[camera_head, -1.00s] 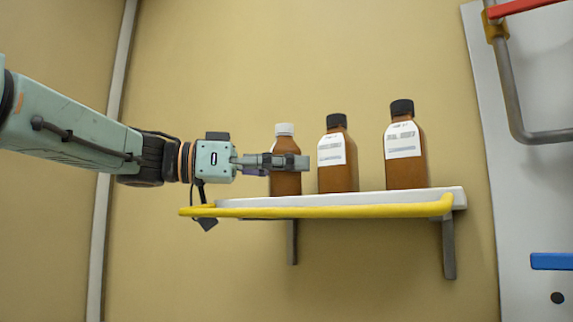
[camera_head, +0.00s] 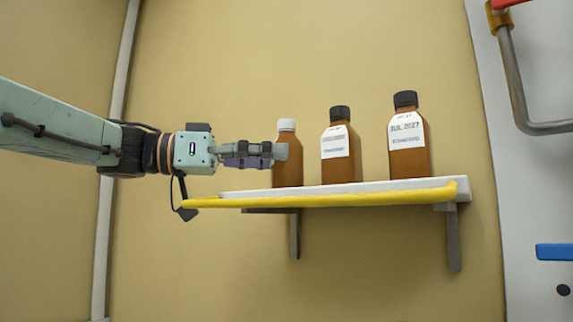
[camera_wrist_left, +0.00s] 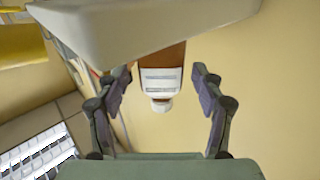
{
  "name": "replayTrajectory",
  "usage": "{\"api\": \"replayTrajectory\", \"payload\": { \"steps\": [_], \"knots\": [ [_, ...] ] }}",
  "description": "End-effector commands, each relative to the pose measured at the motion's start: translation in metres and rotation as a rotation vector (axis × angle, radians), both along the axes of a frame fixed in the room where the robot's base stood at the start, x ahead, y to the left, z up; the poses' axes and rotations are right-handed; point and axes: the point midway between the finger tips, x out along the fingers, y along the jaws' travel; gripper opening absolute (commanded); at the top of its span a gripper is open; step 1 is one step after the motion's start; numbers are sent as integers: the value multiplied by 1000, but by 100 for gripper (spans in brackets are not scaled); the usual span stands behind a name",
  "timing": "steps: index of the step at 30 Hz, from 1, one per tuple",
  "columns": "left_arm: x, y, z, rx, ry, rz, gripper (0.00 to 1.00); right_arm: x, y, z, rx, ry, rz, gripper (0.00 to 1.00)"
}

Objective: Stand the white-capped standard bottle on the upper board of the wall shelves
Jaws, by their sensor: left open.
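The white-capped brown bottle (camera_head: 288,174) stands upright at the left end of the white shelf board (camera_head: 463,187) in the head view. In the left wrist view the picture is turned over, and the white-capped bottle (camera_wrist_left: 161,82) shows with its label and cap pointing down from the board (camera_wrist_left: 100,30). My left gripper (camera_head: 279,152) is level with the bottle's upper body and overlaps its left part in the head view. The open fingers (camera_wrist_left: 162,74) appear on either side of the bottle, with gaps to both. My right gripper is out of view.
Two black-capped brown bottles, a middle one (camera_head: 341,148) and a right one (camera_head: 409,140), stand on the same board. A yellow rail (camera_head: 330,200) runs along its front edge. A grey pipe (camera_head: 515,85) and a blue bar (camera_head: 554,251) are at the right.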

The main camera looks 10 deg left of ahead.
Motion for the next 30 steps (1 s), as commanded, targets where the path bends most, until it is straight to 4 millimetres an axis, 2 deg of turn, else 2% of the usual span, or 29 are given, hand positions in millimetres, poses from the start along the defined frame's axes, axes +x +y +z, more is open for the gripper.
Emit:
{"api": "replayTrajectory", "payload": {
  "steps": [1, 12, 18, 24, 30],
  "knots": [
    [-1, 2, -7, 2, -3, -1, 68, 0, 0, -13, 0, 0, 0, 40],
    [-10, 25, -8, 3, -2, 2, 68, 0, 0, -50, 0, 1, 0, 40],
    [-21, 52, -7, 2, -1, 2, 68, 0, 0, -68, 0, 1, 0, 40],
    [-30, 73, -5, 1, -1, 1, 68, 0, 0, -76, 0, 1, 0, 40],
    [-33, 79, -3, 4, 1, 1, 68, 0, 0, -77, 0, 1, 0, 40]
  ]
}}
